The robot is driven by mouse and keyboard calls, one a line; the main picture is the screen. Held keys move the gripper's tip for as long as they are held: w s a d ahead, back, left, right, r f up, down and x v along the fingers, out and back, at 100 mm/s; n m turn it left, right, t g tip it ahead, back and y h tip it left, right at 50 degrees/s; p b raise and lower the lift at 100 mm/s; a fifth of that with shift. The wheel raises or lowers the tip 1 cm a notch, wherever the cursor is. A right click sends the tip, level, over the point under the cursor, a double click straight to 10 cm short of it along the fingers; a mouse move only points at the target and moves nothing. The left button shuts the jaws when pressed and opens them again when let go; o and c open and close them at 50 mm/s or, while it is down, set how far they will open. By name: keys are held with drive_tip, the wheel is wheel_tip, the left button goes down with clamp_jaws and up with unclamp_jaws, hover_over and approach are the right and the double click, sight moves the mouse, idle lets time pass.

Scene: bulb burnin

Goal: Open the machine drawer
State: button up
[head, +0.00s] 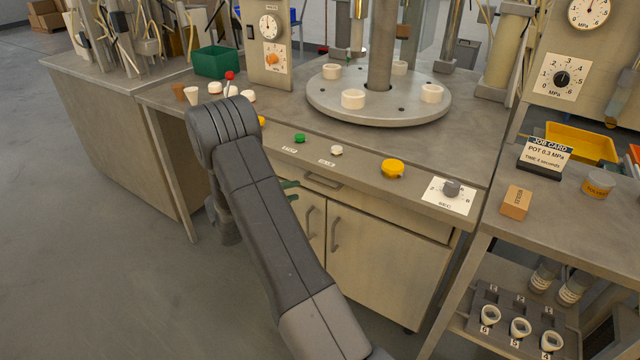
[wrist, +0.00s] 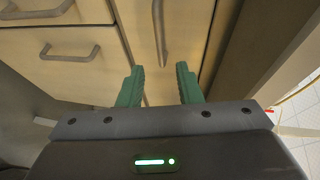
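The machine drawer (head: 350,195) is a flat beige front under the bench top, and it looks shut. In the head view my arm hides most of the gripper; a green finger (head: 288,184) peeks out.
Two cupboard doors with bar handles (head: 334,235) sit below the drawer; their handles also show in the wrist view (wrist: 70,52). Above are a yellow button (head: 393,168) and a dial (head: 452,188). A side table (head: 550,220) stands right. Floor at left is clear.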

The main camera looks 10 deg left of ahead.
sight(320, 185)
drive_tip(key=b+x, duration=0.1)
drive_tip(key=x, duration=1)
clamp_jaws()
